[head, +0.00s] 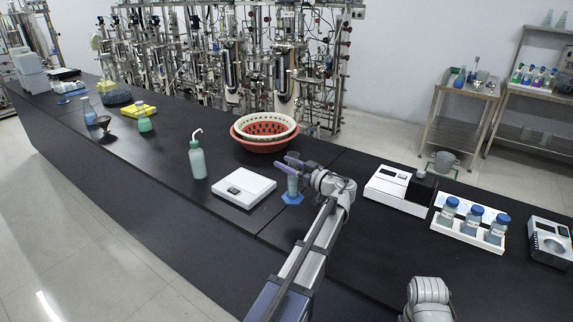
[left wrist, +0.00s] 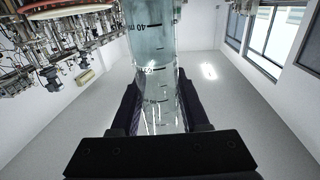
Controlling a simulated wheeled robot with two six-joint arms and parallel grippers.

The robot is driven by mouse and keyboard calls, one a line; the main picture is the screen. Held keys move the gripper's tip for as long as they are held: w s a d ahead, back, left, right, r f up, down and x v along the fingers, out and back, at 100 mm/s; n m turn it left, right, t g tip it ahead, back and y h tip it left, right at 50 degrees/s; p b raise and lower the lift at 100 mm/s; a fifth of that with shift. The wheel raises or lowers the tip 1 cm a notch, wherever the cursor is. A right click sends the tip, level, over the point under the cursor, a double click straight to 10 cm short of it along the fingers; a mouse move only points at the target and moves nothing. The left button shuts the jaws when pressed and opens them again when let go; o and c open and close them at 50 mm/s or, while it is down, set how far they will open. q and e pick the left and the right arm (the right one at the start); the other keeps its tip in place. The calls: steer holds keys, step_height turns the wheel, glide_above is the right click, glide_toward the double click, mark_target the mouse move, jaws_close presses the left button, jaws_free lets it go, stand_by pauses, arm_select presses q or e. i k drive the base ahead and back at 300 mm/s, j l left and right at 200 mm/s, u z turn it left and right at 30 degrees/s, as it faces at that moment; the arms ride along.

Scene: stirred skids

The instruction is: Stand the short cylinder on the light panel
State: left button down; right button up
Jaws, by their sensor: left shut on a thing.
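The short cylinder (head: 292,184) is clear, with a blue hexagonal base, and stands upright at the middle of the black bench. My left gripper (head: 298,165) is shut on its upper part. In the left wrist view the clear graduated wall of the cylinder (left wrist: 157,72) fills the space between the fingers (left wrist: 158,112). I cannot tell whether its base touches the bench. A flat white device (head: 243,187) with a small dark display lies just left of the cylinder. It may be the light panel, but I cannot be sure. My right gripper is out of view.
A wash bottle (head: 197,160) stands left of the flat device. A red and white basket (head: 264,132) is behind. A white instrument (head: 399,190) and a white rack (head: 470,230) with blue-capped bottles stand to the right. Bare bench lies between the cylinder and the instrument.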

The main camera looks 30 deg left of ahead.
mark_target(248, 181)
steer(key=j+z, duration=0.3)
steer(key=j, duration=1)
steer(key=j+z, duration=0.3)
steer(key=j, duration=1)
